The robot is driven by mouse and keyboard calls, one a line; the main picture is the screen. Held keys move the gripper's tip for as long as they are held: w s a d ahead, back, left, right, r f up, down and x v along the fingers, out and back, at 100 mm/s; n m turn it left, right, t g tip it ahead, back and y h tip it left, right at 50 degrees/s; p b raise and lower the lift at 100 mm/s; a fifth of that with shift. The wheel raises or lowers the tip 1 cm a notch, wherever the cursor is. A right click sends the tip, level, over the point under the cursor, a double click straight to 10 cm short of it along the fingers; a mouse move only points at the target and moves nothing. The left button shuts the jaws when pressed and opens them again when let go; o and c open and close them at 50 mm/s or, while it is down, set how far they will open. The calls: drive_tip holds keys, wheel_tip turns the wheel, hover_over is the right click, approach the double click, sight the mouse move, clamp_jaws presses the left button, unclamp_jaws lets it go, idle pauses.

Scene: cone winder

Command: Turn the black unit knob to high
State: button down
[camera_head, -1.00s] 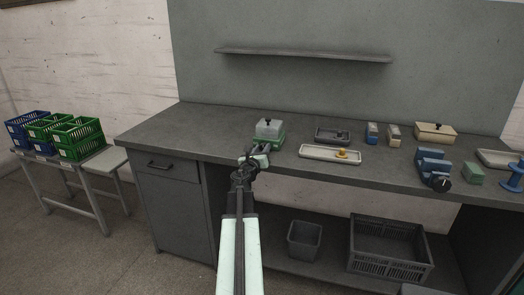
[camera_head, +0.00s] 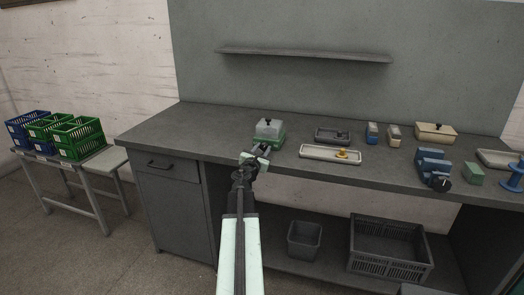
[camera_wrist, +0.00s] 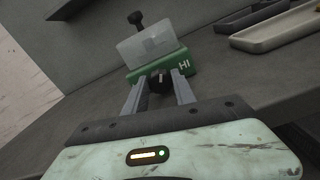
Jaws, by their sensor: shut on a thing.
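A green unit (camera_head: 268,140) with a translucent cover (camera_head: 269,128) and a black top handle stands at the front of the bench. In the wrist view, its green front (camera_wrist: 158,65) carries a white "HI" mark at the right. A black knob (camera_wrist: 159,82) with a pale pointer line sits on that front, and the line stands roughly upright. My gripper (camera_wrist: 158,88) is shut on the knob, one finger on each side. In the head view my gripper (camera_head: 262,152) is at the unit's front and the knob is hidden.
A pale tray (camera_head: 318,153) with a yellow piece and a dark tray (camera_head: 332,135) lie right of the unit. A blue device with a black knob (camera_head: 440,184) stands farther right. Bare bench top (camera_head: 205,130) lies to the left.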

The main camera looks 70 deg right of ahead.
drive_tip(key=shift+m, duration=0.9)
drive_tip(key=c, duration=1)
unclamp_jaws()
drive_tip(key=shift+c, duration=0.2)
drive_tip(key=shift+a, duration=0.1)
drive_tip(key=a, duration=0.7)
drive_tip(key=shift+s+a, duration=0.3)
drive_tip(key=shift+a, duration=0.05)
